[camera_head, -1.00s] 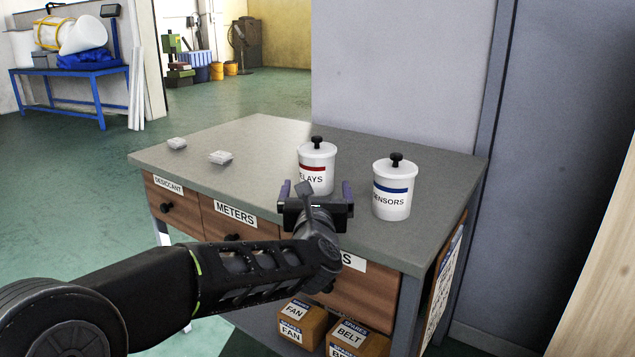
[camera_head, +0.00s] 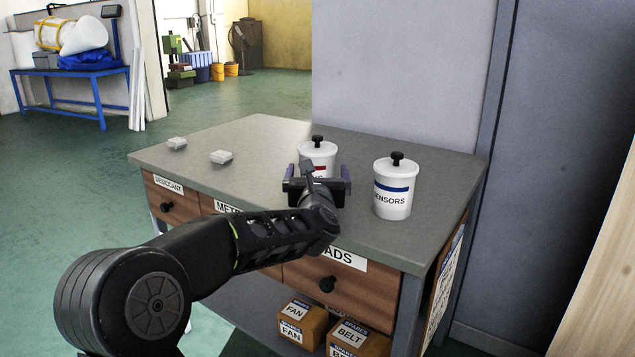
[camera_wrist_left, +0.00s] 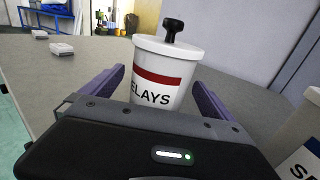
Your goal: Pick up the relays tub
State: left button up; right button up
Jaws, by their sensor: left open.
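The relays tub (camera_head: 317,152) is white with a red band, a lid and a black knob. It stands upright on the grey bench top. In the left wrist view the purple fingers of my left gripper (camera_wrist_left: 158,85) point toward the tub, one on each side. I cannot tell whether they touch it. My right gripper is not in view.
A white sensors tub (camera_head: 393,190) with a blue band stands close to the right. Two small pale packets (camera_head: 221,157) lie on the bench (camera_head: 250,135) to the left. A grey wall stands behind the bench. Drawers and labelled boxes (camera_head: 304,322) are below.

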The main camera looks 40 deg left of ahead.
pick_arm(q)
jog(key=shift+x, duration=0.85)
jog(key=c, duration=1.9)
jog(key=shift+r, duration=0.1)
jog(key=shift+c, duration=0.7)
jog(key=shift+r, duration=0.15)
